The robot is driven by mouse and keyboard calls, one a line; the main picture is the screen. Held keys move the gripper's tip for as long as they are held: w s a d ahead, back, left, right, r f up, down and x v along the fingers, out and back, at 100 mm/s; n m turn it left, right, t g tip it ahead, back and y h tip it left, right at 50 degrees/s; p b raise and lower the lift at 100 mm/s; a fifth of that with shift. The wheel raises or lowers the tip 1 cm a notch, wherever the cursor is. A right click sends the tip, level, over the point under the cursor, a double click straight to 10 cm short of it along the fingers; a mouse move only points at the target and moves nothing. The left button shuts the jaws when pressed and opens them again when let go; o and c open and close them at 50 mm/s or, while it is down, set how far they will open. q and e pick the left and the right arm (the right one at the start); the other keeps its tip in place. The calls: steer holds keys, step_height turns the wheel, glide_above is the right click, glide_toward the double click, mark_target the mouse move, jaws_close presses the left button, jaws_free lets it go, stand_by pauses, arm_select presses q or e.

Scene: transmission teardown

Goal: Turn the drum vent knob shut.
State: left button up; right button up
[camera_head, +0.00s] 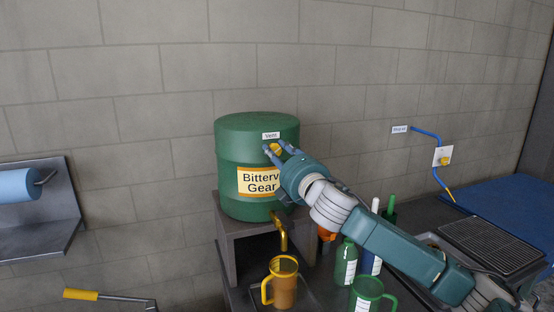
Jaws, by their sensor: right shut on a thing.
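The green drum (233,165) stands upright on a grey stand against the wall. It carries a yellow label, and a small white tag reading Vent sits near its top. The yellow vent knob (276,148) is on the drum's front just below that tag. My right gripper (274,149) reaches in from the right with its blue fingers around the knob, shut on it. The gripper hides part of the drum's label and right side. My left gripper is not in view.
A brass tap (281,232) hangs below the drum, above an orange jug (284,285). Green bottles (346,262) and a green jug (367,296) stand under my right arm. A blue hose (437,165) runs down the wall at right. A shelf with a blue roll (18,186) is at left.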

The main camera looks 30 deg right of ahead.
steer(key=m+b, duration=0.1)
steer(key=m, duration=0.3)
steer(key=shift+d+h, duration=0.1)
steer(key=shift+h, duration=0.3)
steer(key=shift+m+h+b, duration=0.3)
steer(key=shift+m+b, duration=0.1)
steer(key=shift+m, duration=1.5)
steer(key=o, duration=1.1)
steer(key=shift+o, duration=0.2)
steer(key=shift+s+f, duration=0.1)
steer(key=shift+s, duration=0.1)
steer(key=v, duration=1.1)
steer(key=shift+s, duration=0.3)
